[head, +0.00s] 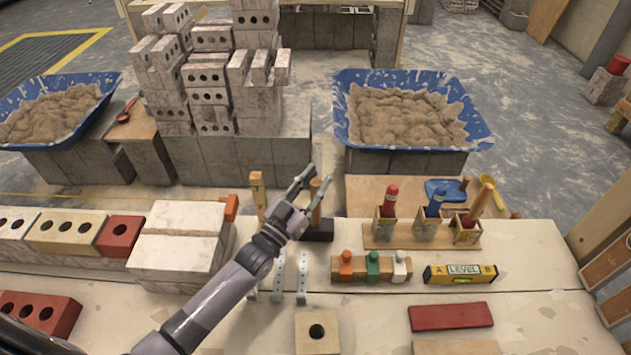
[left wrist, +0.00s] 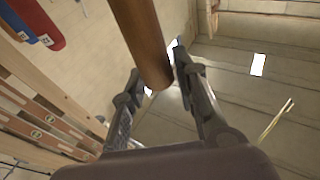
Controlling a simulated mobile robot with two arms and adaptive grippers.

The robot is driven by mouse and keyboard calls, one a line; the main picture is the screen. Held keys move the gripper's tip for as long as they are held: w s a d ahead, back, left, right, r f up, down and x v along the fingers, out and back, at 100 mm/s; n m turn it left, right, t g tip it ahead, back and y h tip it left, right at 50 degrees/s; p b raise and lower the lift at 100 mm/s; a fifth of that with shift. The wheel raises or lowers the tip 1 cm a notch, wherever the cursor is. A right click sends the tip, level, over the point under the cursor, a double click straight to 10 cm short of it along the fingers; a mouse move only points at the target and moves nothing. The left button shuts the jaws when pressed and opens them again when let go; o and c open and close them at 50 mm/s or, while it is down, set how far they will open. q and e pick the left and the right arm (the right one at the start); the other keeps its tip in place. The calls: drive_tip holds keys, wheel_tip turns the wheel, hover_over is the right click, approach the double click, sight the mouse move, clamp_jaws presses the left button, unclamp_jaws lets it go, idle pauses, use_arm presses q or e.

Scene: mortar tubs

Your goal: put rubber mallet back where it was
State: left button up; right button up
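The rubber mallet has a brown wooden handle (head: 316,203) standing up from a black head (head: 319,231), near the back edge of the pale work table (head: 540,245). My left gripper (head: 312,187) is at the upper part of the handle. In the left wrist view the handle (left wrist: 145,40) lies between the two fingers of my left gripper (left wrist: 158,80), with both fingers against its sides near its end. I cannot tell whether the mallet's head touches the table. My right gripper is not in view.
Pale metal brackets (head: 302,278) stand just in front of the mallet. A stand with coloured pegs (head: 373,266), a level (head: 460,273) and a rack of coloured-handled tools (head: 420,236) are to the right. Pale blocks (head: 180,238) stand left. Two blue tubs (head: 345,120) (head: 75,135) are behind.

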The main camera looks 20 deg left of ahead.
use_arm(q)
drive_tip(key=o, duration=0.3)
drive_tip(key=shift+f, duration=0.1)
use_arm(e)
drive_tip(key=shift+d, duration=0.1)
use_arm(q)
drive_tip(key=shift+f, duration=0.1)
drive_tip(key=shift+s, duration=0.1)
drive_tip(key=v, duration=1.1)
drive_tip(key=shift+s+a, duration=0.15)
drive_tip(key=shift+s, duration=0.2)
